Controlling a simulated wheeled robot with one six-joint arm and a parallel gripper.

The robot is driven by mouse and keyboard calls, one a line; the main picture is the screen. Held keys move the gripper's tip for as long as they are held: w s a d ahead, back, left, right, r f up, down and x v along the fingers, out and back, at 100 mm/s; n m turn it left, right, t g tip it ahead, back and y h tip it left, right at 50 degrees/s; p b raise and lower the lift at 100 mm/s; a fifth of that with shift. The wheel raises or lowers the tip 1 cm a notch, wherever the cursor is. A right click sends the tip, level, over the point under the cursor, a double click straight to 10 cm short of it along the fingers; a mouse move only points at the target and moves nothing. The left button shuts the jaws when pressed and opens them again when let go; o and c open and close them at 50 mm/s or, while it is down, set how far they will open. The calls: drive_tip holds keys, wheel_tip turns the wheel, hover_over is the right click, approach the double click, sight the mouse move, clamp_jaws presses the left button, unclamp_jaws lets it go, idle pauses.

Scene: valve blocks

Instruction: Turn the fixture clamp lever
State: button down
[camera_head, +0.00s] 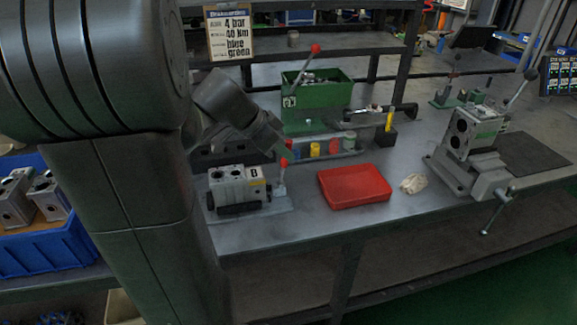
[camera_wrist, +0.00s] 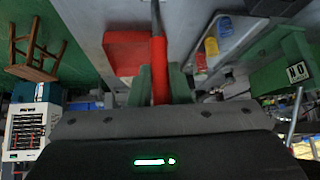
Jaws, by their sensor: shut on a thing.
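The fixture clamp lever (camera_head: 282,177) stands nearly upright at the right end of the fixture, with a red handle on top. The fixture holds a grey valve block marked B (camera_head: 238,187). My gripper (camera_head: 285,155) comes down from the upper left onto the lever's top. In the wrist view the red handle (camera_wrist: 159,62) lies between the green fingers of my gripper (camera_wrist: 162,82), which are shut on it. The lever's thin rod (camera_wrist: 156,16) runs on to the top edge of that view. The handle's end is hidden by the gripper body.
A red tray (camera_head: 354,187) lies right of the fixture, with a crumpled cloth (camera_head: 413,183) beyond it. Coloured caps (camera_head: 330,148) sit behind, near a green bin (camera_head: 318,100). A vise with a block (camera_head: 474,131) stands at right.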

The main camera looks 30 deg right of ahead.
drive_tip(key=shift+w+a+f+h+b, duration=0.15)
drive_tip(key=shift+a+h+b, duration=0.45)
drive_tip(key=shift+b, duration=1)
drive_tip(key=shift+a+r, duration=0.1)
drive_tip(key=shift+r, duration=0.1)
drive_tip(key=c, duration=1.3)
unclamp_jaws()
drive_tip(key=shift+c, duration=0.2)
drive_tip(key=p+v, duration=0.1)
drive_tip(key=v, duration=1.2)
drive_tip(key=shift+w+a+r, duration=0.2)
drive_tip(key=shift+w+a, duration=0.05)
drive_tip(key=shift+a, duration=0.15)
